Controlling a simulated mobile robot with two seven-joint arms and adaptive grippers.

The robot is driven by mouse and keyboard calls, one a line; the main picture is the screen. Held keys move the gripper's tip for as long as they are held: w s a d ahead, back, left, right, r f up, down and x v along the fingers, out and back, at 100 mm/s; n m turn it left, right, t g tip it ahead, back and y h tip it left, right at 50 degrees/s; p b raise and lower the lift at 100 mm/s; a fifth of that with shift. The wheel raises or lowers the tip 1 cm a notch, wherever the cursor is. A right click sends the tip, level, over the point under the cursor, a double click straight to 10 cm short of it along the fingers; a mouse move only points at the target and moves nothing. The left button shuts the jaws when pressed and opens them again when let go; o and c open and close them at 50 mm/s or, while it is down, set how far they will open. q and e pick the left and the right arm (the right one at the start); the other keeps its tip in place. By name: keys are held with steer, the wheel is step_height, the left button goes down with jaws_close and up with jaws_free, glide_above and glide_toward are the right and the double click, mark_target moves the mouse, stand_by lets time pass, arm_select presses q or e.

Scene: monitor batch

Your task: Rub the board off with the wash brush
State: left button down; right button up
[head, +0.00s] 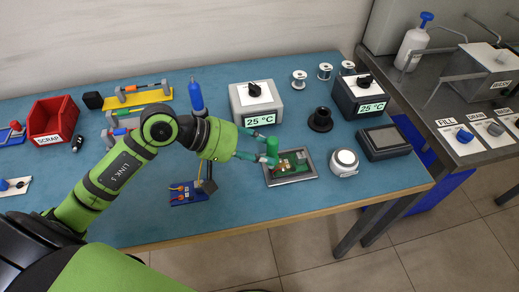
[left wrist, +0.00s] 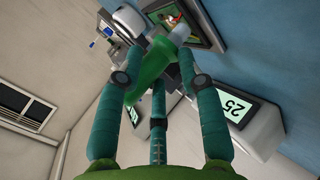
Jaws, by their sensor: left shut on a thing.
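The green circuit board (head: 293,160) lies in a grey tray (head: 291,181) near the front right of the blue table. In the left wrist view the brush (left wrist: 152,76) runs between the fingers, with a pale end toward the board (left wrist: 174,14). I cannot tell whether the bristles touch the board. My right gripper is not in view.
A white round-topped pot (head: 344,162) stands right of the tray. A black holder (head: 320,120) and a 25 °C station (head: 254,101) are behind it. A red scrap bin (head: 52,119) is far left. A blue bottle (head: 196,96) stands behind my arm. The table front is mostly clear.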

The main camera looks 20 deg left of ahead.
arm_select(q)
steer(key=shift+f+b, duration=0.35)
